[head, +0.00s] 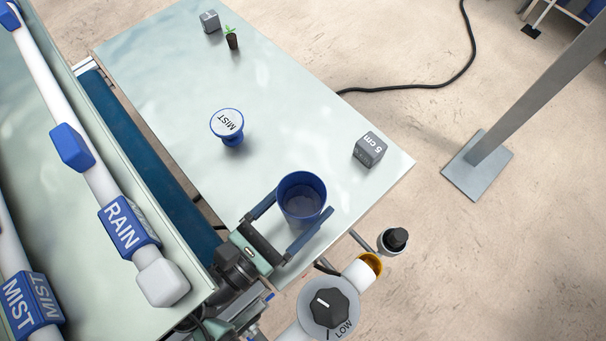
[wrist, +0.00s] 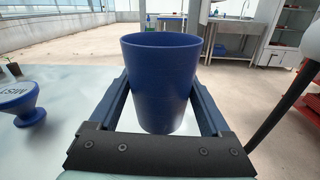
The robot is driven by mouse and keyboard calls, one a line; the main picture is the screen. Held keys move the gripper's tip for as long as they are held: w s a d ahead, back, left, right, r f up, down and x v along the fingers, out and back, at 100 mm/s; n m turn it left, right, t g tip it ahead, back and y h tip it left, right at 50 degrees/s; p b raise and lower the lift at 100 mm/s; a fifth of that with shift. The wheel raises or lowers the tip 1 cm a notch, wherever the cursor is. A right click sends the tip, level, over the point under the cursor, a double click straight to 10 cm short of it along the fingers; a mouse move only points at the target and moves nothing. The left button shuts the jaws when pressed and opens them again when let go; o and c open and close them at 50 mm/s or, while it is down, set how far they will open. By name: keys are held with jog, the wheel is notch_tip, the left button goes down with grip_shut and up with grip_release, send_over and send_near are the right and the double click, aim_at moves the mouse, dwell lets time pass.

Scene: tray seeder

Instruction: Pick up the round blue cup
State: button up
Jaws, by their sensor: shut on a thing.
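The round blue cup (head: 302,199) is upright, with its open top showing, near the front right part of the pale table (head: 180,100). It also fills the middle of the wrist view (wrist: 160,85). My gripper (head: 294,217) is shut on the cup, with one finger along each side of it. In the wrist view the two fingers (wrist: 162,90) flank the cup's wall. I cannot tell clearly whether the cup's base touches the table.
A blue and white MIST knob-shaped piece (head: 228,125) stands left of the cup. A grey 5 cm cube (head: 370,149) is to the right. A seedling plug (head: 231,38) and another cube (head: 210,21) are at the far end. RAIN pipework (head: 124,222) runs at left.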

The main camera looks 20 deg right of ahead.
jog(key=shift+s+a, duration=0.35)
jog(key=shift+s, duration=0.4)
jog(key=shift+s+a, duration=0.4)
jog(key=shift+s, duration=0.4)
jog(key=shift+s+a, duration=0.35)
jog(key=shift+s, duration=0.4)
